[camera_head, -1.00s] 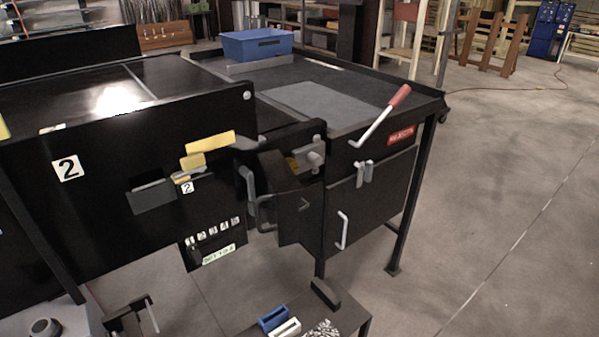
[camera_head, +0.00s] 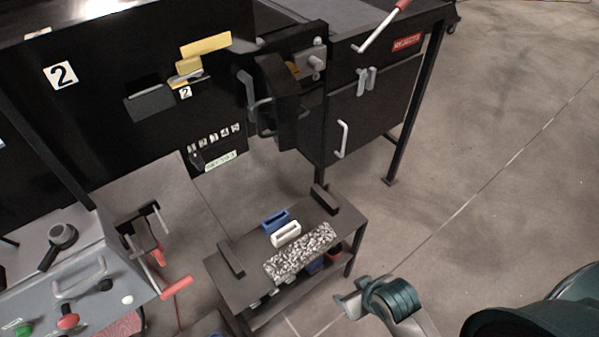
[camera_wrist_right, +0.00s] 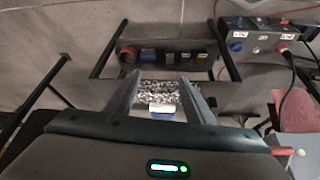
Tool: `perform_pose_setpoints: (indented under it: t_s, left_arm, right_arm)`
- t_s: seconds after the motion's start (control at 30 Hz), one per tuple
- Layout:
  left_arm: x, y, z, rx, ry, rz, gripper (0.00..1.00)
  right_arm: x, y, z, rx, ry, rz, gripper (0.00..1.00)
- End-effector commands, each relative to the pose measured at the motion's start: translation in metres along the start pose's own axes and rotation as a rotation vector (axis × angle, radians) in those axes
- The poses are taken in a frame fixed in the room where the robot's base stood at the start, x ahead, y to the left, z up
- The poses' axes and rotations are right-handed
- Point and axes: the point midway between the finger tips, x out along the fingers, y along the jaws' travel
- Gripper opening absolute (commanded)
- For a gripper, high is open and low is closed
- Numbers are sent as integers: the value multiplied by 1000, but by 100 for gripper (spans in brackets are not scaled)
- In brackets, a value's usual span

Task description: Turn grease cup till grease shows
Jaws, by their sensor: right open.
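A small grey fitting with a round knob (camera_head: 316,62), possibly the grease cup, sits in the opening behind the swung-out black guard door (camera_head: 278,90). I cannot confirm that it is the cup, and I can see no grease on it. My right gripper (camera_head: 352,302) is low at the right of the head view, well apart from the fitting. In the right wrist view its two fingers stand apart (camera_wrist_right: 159,82) with nothing held. The speckled cloth (camera_wrist_right: 158,92) shows between and beyond them. My left gripper is not in view.
A low black bench (camera_head: 228,283) holds the speckled cloth (camera_head: 300,252), a white block (camera_head: 286,234) and a blue block (camera_head: 275,220). A grey control panel (camera_head: 85,265) is at the left. The red-handled lever (camera_head: 378,30) projects above the rejects door (camera_head: 370,105). Open floor lies right.

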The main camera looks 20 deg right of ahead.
Motion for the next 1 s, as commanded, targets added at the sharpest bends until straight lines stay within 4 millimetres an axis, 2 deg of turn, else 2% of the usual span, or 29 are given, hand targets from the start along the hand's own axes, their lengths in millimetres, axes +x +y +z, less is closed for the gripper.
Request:
perform_pose_setpoints:
  t_s: [0.03,0.27,0.4,0.53,0.6,0.7,0.8,1.0]
  left_arm:
    - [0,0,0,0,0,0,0]
    - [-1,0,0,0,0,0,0]
    - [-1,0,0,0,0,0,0]
    - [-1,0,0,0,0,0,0]
    - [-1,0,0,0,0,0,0]
    - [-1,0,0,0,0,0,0]
    - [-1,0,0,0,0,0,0]
    - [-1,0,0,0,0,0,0]
  right_arm:
    - [-17,8,-34,-5,80,-4,48]
    - [-74,34,-172,-20,448,-71,48]
    - [-122,55,-262,-19,706,-125,48]
    - [-173,75,-329,-8,922,-174,48]
    - [-196,83,-353,-1,1007,-195,48]
    - [-218,91,-373,7,1085,-214,48]
    - [-228,95,-380,12,1117,-223,48]
    - [-228,95,-381,13,1120,-224,48]
